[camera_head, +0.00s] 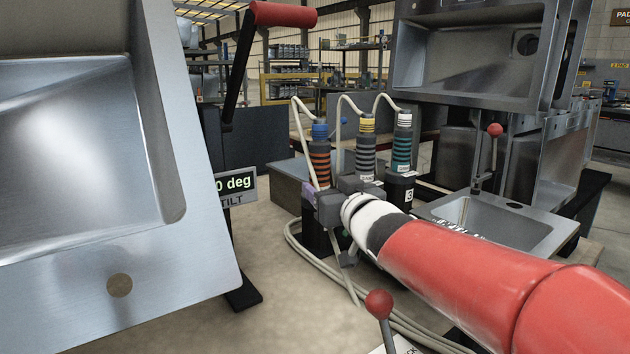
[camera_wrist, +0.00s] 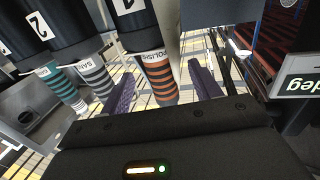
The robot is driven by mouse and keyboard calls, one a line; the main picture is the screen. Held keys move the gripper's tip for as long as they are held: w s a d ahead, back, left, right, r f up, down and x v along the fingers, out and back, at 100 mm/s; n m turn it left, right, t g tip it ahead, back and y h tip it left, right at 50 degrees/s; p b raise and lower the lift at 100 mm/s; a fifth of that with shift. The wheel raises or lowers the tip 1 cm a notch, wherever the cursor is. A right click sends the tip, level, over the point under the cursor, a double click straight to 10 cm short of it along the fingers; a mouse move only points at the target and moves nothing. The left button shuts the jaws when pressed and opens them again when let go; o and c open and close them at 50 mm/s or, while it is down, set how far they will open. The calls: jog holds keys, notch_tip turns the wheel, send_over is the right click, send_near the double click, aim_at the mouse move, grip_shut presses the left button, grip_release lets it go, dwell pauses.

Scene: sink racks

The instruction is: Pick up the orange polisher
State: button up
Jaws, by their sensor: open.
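The orange polisher (camera_head: 319,165), orange and black striped with a blue top, stands upright in a black holder, a cord running up from it. In the wrist view the orange polisher (camera_wrist: 158,76) appears upside down with a "POLISH" label, its holder marked 1. My gripper (camera_head: 325,198) is at the polisher's lower part, just above the holder. In the wrist view my gripper (camera_wrist: 164,90) is open, its purple-padded fingers on either side of the polisher. I cannot tell whether either pad touches it. My gripper's body partly hides the holder in the head view.
A grey-striped tool (camera_head: 366,155) and a teal-striped tool (camera_head: 401,150) stand in holders close on the right. A large tilted sink (camera_head: 200,240) fills the left. A red-knobbed lever (camera_head: 379,304) and loose hoses (camera_head: 405,325) are in front. Another sink (camera_head: 535,232) lies right.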

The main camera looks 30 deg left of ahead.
aim_at(323, 131)
jog(key=p+x, duration=0.1)
jog(key=x, duration=0.4)
jog(key=shift+w+a+f, duration=0.1)
jog(key=shift+w, duration=0.15)
jog(key=c, duration=1.2)
jog(key=shift+c, duration=0.8)
notch_tip(323, 131, up, 5)
jog(key=shift+r+p, duration=0.15)
jog(key=shift+p, duration=0.85)
jog(key=shift+r, duration=2.5)
